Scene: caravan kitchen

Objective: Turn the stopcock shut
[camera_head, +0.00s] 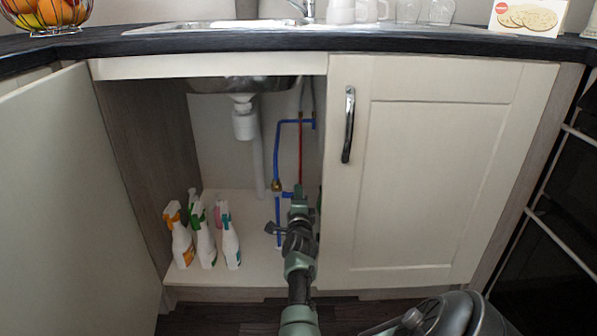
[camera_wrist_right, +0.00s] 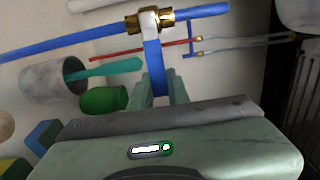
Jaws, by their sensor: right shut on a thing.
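The stopcock (camera_head: 276,185) is a brass valve on a blue pipe inside the open cupboard under the sink. In the right wrist view its brass body (camera_wrist_right: 150,20) is at the top, with a flat blue lever (camera_wrist_right: 154,68) pointing from it towards my gripper. My right gripper (camera_head: 298,192) reaches into the cupboard just right of the valve. Its fingers (camera_wrist_right: 160,90) are shut on the end of the blue lever. The lever stands roughly across the pipe in the wrist view. My left gripper is not in view.
Several spray bottles (camera_head: 205,240) stand on the cupboard floor at left. The open door (camera_head: 70,210) is at left, the closed door (camera_head: 440,180) at right. A white drain pipe (camera_head: 258,160) hangs behind. A grey pot (camera_wrist_right: 42,82) and green cup (camera_wrist_right: 103,99) are near the gripper.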

